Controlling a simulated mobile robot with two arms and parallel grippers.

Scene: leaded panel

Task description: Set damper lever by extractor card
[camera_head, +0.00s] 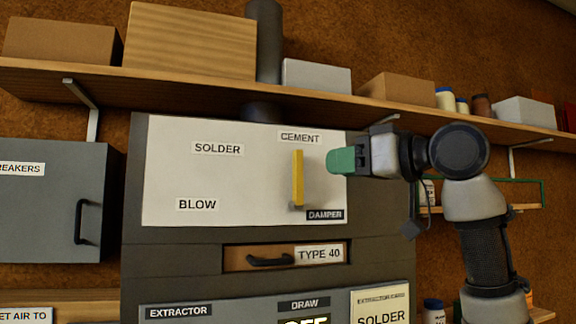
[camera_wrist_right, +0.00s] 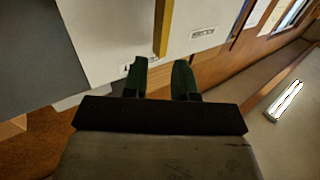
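The yellow damper lever (camera_head: 298,178) stands upright on a white plate (camera_head: 245,205), its top under the CEMENT label (camera_head: 300,137) and its grey pivot at the bottom. The SOLDER label (camera_head: 217,149) is upper left, BLOW (camera_head: 197,204) lower left, DAMPER (camera_head: 325,215) lower right. A card (camera_head: 380,312) at the lower right reads SOLDER; its small heading is blurred. My right gripper (camera_head: 338,161) is right of the lever, apart from it. In the right wrist view its green fingers (camera_wrist_right: 162,80) are apart and empty, with the lever (camera_wrist_right: 163,28) beyond them. My left gripper is out of view.
A shelf (camera_head: 250,95) with boxes runs above the cabinet. Below the plate is a TYPE 40 drawer (camera_head: 285,256), then a panel marked EXTRACTOR (camera_head: 179,311) and DRAW (camera_head: 304,304), its display cut off. A grey box with a handle (camera_head: 85,222) stands left.

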